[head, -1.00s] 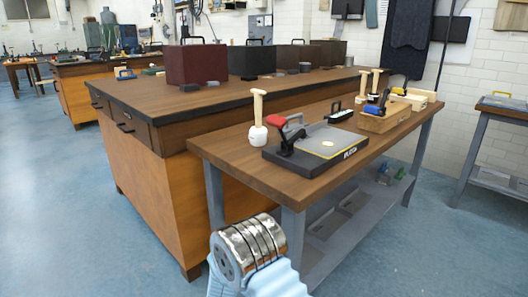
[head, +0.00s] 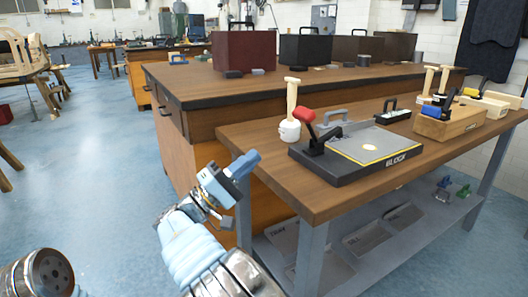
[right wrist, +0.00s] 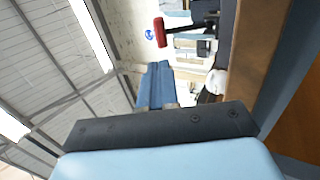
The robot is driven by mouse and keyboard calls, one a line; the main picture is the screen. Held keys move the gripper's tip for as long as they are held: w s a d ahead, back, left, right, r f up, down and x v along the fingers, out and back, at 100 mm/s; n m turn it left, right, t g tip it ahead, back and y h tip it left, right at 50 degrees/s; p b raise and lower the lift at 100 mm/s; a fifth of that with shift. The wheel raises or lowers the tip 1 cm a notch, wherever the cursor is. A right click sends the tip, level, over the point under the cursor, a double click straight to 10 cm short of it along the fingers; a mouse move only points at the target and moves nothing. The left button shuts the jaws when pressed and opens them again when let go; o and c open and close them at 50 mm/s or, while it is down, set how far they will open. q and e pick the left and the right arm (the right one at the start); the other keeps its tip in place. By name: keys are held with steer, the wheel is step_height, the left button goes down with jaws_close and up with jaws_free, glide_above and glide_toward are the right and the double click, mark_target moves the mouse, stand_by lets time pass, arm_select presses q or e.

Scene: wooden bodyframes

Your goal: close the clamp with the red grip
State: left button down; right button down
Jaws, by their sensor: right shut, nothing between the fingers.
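The clamp with the red grip (head: 304,116) is mounted at the left end of a black board (head: 330,171) on the brown workbench. Its dark lever leans up and to the left, with the red end raised above the board. In the right wrist view the red grip (right wrist: 160,32) shows near the top, beyond my fingers. My right gripper (head: 245,165) is shut and empty, in front of the bench's left end. It is left of and lower than the clamp in the head view, apart from it. My left gripper is out of view.
A white-headed mallet (head: 290,131) stands upright just left of the clamp. A wooden block with a blue-gripped clamp (head: 447,122) stands farther right. The workbench (head: 290,186) edge lies between my gripper and the board.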

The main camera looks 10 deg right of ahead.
mark_target(297, 115)
steer(key=p+x, duration=0.1)
steer(key=x, duration=1.1)
steer(key=shift+d+f+p, duration=0.1)
steer(key=shift+p, duration=0.2)
steer(key=r+y+p, duration=0.1)
steer(key=d+p, duration=0.1)
steer(key=r+y+p, duration=0.1)
steer(key=shift+w+d+r+g+y, duration=0.2)
steer(key=shift+w+r+g+y, duration=0.1)
steer(key=shift+g, duration=0.1)
steer(key=shift+w+d+r, duration=0.1)
steer(key=shift+w+d, duration=0.1)
steer(key=shift+d, duration=0.3)
